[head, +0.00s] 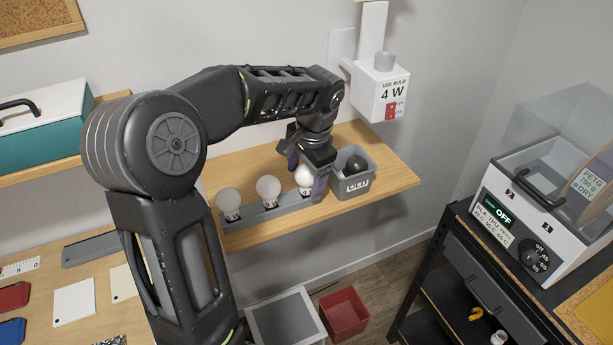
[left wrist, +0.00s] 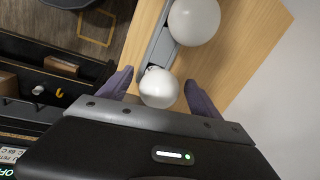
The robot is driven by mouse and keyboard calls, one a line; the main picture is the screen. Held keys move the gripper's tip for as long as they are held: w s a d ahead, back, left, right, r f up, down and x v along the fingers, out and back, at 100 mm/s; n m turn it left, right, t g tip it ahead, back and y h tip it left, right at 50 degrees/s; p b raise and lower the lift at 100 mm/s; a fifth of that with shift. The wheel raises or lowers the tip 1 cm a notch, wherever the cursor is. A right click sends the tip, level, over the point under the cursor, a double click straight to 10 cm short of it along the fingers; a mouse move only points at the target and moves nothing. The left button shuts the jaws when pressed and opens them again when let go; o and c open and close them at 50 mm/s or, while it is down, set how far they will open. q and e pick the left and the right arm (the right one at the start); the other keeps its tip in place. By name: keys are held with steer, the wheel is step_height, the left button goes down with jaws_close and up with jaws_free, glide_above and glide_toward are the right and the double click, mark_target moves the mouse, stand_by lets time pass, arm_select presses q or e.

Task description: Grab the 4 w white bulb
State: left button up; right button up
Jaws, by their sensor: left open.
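Three white bulbs stand in a row in a grey holder (head: 262,214) on the wooden shelf: the left bulb (head: 228,199), the middle bulb (head: 268,187) and the right bulb (head: 304,175). My left gripper (head: 306,178) is open at the right bulb, with its fingers on either side of it. In the left wrist view that bulb (left wrist: 159,88) sits between the two purple fingers, and another white bulb (left wrist: 194,20) is beyond it. I cannot read any wattage on the bulbs. My right gripper is not in view.
A small grey bin (head: 357,184) with a dark round thing in it stands just right of my gripper. A white lamp box (head: 381,92) marked "USE BULB 4 W" hangs above the shelf. A red bin (head: 344,314) is on the floor.

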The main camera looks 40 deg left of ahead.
arm_select(q)
steer(key=shift+c, duration=0.5)
steer(key=c, duration=1.3)
steer(key=shift+r, duration=0.15)
step_height(320, 180, up, 10)
steer(key=shift+f, duration=0.1)
stand_by(0.4)
